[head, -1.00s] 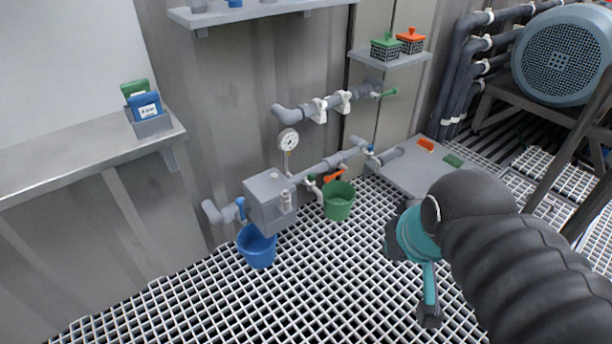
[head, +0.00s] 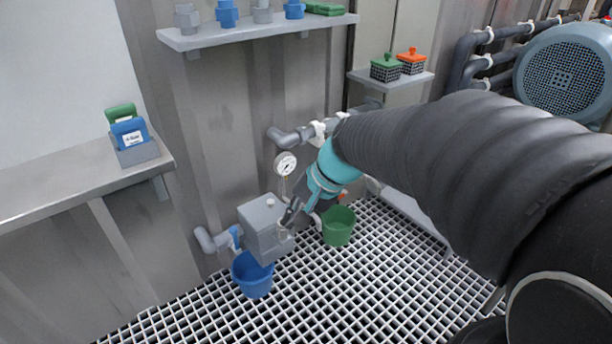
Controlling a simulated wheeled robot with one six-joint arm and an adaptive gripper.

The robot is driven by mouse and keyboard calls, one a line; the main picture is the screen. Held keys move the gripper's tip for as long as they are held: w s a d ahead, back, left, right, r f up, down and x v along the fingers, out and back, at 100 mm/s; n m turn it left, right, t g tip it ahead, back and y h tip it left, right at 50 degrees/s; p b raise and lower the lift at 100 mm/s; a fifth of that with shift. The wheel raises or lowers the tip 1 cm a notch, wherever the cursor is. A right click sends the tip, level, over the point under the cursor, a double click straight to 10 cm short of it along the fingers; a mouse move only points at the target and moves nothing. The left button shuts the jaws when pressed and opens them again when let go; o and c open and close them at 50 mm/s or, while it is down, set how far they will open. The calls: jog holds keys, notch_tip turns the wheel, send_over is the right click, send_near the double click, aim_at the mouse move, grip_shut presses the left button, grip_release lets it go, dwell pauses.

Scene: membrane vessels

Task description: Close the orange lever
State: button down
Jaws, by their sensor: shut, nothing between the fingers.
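The orange lever (head: 341,197) sits on the pipework just above the green bucket (head: 338,226). Only a small orange bit of it shows; my arm and gripper hide the rest and most of the pipe around it. My gripper (head: 287,223) is shut and empty. It points down and left, its tips in front of the right side of the grey box (head: 262,222), left of the orange lever. Whether the tips touch the box cannot be told.
A pressure gauge (head: 285,164) stands above the box, close to my gripper. A blue lever (head: 236,236) is at the box's left, above a blue bucket (head: 252,274). A shelf (head: 180,40) with fittings hangs above. The grating in front is clear.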

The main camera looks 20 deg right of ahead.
jog(key=w+d+f+m+t+y, duration=0.1)
jog(key=w+d+f+m, duration=0.3)
jog(key=w, duration=0.3)
jog(key=w+d+f+m+t+y+b, duration=0.1)
jog(key=w+d+f+m+t+y, duration=0.1)
jog(key=w+f+m, duration=0.4)
jog(key=w+d+f+m+t+y, duration=0.15)
jog(key=w+d+f, duration=0.25)
jog(key=w, duration=0.4)
jog(key=w+d+f+m+t+h+b, duration=0.1)
jog(key=w+d+f+m+t+h, duration=0.15)
jog(key=d+f+m, duration=0.65)
jog(key=w+d+f+m+t+h+b, duration=0.1)
jog(key=w+d+f+m+t+h, duration=0.25)
jog(key=d+f, duration=0.9)
jog(key=w+a+f+m+y, duration=0.1)
jog(key=w+a+f, duration=0.1)
jog(key=w+a, duration=0.3)
jog(key=shift+w+a, duration=0.35)
jog(key=shift+w, duration=1.7)
jog(key=shift+d+r+g, duration=0.1)
jog(key=shift+g, duration=0.15)
jog(key=shift+r+y, duration=0.1)
jog(key=shift+y, duration=0.15)
